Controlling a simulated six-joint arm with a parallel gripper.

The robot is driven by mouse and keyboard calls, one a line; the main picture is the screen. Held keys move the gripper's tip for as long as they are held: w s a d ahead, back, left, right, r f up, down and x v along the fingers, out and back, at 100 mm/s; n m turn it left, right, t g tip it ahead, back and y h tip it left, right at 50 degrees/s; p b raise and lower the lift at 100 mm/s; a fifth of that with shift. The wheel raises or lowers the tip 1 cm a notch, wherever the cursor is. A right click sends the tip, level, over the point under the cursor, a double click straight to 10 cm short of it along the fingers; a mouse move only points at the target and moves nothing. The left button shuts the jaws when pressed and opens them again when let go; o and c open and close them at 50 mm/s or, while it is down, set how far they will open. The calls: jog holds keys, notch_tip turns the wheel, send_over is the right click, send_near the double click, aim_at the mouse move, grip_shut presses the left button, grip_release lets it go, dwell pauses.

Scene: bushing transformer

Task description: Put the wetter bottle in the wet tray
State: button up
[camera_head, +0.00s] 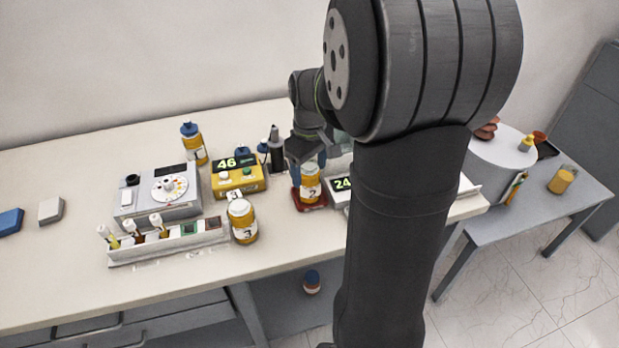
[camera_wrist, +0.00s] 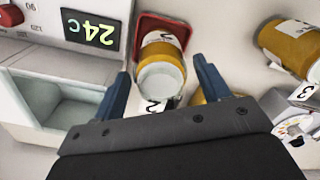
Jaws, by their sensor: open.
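An amber bottle labelled 2 (camera_head: 310,184) stands on a small red tray (camera_head: 318,206) on the bench. In the wrist view this bottle (camera_wrist: 162,62) shows its white cap, with the red tray (camera_wrist: 150,24) behind it. My gripper (camera_head: 307,160) is open above the bottle; its blue fingers (camera_wrist: 161,70) lie on either side of it. I cannot tell whether they touch it. Amber bottle 3 (camera_head: 243,222) stands to the left, near the white rack. Bottle 1 (camera_head: 194,144), blue-capped, stands at the back. No view shows which bottle is wetter, and no tray is readably marked wet.
A yellow box reading 46 (camera_head: 238,176) and a dark bottle (camera_head: 276,150) stand close to my gripper's left. A device reading 24 (camera_wrist: 90,33) is beside the red tray. A white rack with vials (camera_head: 170,243) is farther left. My arm hides the bench's right part.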

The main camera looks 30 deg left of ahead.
notch_tip(320, 180, up, 8)
jog(key=shift+f, duration=0.15)
dwell(0.4)
notch_tip(320, 180, down, 12)
jog(key=shift+r, duration=0.2)
jog(key=shift+w+r, duration=0.1)
jog(key=shift+r, duration=1.7)
jog(key=shift+f, duration=0.15)
